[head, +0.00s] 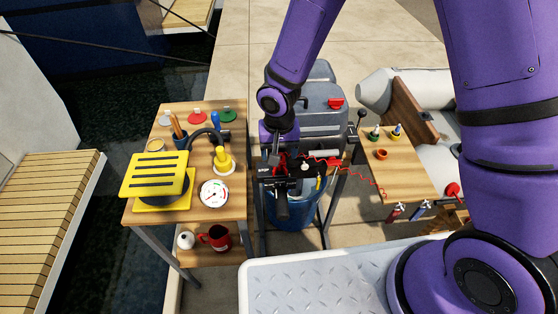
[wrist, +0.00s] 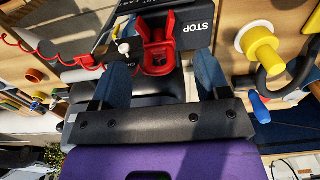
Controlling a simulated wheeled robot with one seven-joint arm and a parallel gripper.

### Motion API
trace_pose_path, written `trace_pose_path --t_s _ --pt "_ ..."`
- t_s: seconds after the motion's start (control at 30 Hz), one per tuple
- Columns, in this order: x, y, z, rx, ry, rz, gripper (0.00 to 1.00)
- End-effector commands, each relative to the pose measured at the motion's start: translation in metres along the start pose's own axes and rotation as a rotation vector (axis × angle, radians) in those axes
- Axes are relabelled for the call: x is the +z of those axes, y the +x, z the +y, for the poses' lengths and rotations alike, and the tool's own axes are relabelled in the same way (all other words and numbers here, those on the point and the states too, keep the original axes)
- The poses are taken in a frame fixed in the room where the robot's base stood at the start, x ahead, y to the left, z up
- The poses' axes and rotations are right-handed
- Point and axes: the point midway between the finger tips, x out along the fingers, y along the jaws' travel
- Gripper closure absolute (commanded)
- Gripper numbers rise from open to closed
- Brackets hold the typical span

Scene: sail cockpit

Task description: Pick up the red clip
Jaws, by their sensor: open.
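The red clip (wrist: 155,45) shows in the wrist view at the top middle, seated on a dark panel marked STOP (wrist: 198,30). A red coiled cord (wrist: 45,52) runs off to its left. My gripper (wrist: 163,66) is open, its two blue fingers pointing toward the clip, one to each side of it in the picture. I cannot tell how far the fingertips are from the clip. In the head view my gripper (head: 283,172) is over the dark stand in the middle and hides most of the clip. The cord (head: 365,174) stretches right from there.
A wooden table (head: 180,214) at left holds a yellow pump (head: 156,174), a gauge (head: 214,193) and a yellow spool (head: 223,160). A small wooden table (head: 408,178) stands at right.

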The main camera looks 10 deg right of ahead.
Motion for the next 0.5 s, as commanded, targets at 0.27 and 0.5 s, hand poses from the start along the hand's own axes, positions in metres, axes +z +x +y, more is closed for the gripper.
trace_pose_path --t_s 0.27,0.5 --pt "0.0 0.026 0.0 0.0 0.0 0.0 0.31" --pt "0.0 0.027 0.0 -0.001 0.001 0.001 0.31"
